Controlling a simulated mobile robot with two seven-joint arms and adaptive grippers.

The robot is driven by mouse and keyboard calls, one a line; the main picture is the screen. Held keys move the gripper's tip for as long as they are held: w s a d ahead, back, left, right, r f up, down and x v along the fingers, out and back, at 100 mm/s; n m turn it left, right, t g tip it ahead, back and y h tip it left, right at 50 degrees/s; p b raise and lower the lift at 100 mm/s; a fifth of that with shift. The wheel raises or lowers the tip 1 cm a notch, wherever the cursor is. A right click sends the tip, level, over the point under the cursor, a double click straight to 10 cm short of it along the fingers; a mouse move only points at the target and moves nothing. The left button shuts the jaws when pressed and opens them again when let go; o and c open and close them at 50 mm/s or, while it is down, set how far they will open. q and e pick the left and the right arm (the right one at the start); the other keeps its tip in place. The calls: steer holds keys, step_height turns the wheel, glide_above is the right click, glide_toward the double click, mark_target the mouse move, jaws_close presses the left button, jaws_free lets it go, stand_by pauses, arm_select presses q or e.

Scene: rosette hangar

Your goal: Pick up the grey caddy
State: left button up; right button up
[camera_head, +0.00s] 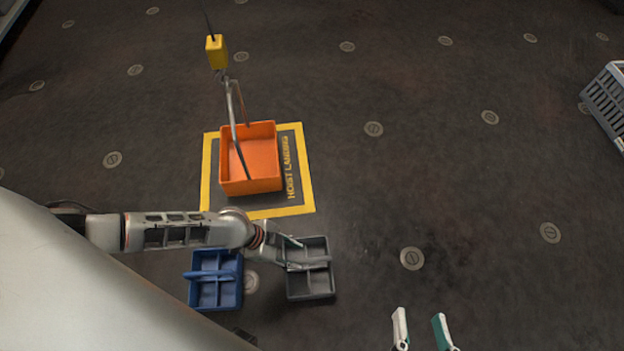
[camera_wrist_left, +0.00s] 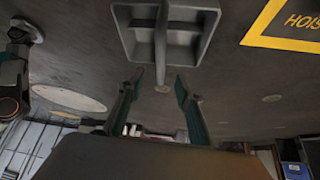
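The grey caddy (camera_head: 318,285) stands upright on the floor below the middle of the head view, its compartments empty. In the left wrist view the grey caddy (camera_wrist_left: 126,28) is at the top, with its handle (camera_wrist_left: 160,45) running down the middle. My left gripper (camera_head: 297,255) is at the caddy's left side in the head view. In the left wrist view my left gripper (camera_wrist_left: 158,77) is open, fingers apart, with the handle in line with the gap; I cannot tell whether they touch it. My right gripper (camera_head: 420,328) is open and empty at the bottom edge, right of the caddy.
A blue caddy (camera_head: 228,291) stands close left of the grey one. An orange bin (camera_head: 262,158) sits on the yellow-bordered hoist landing mat (camera_head: 302,185), with a yellow hoist block (camera_head: 216,52) above. A grey crate (camera_head: 607,100) is at the right edge.

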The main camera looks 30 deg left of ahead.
mark_target(306, 260)
arm_select(q)
steer(key=x, duration=0.2)
steer(key=b+x, duration=0.2)
steer(key=x, duration=0.1)
steer(key=shift+s+f, duration=0.3)
steer(key=shift+f, duration=0.2)
steer(key=shift+w+d+f, duration=0.1)
steer(key=shift+w+f, duration=0.05)
steer(key=shift+f, duration=0.15)
steer(key=shift+w+d+r, duration=0.1)
steer(key=shift+w, duration=0.15)
arm_select(e)
steer(key=a+m, duration=0.2)
steer(key=s+a+m, duration=0.1)
steer(key=shift+s+a+f+y, duration=0.1)
steer(key=shift+a+f+y, duration=0.05)
steer(key=shift+f+y, duration=0.2)
arm_select(q)
jaws_close()
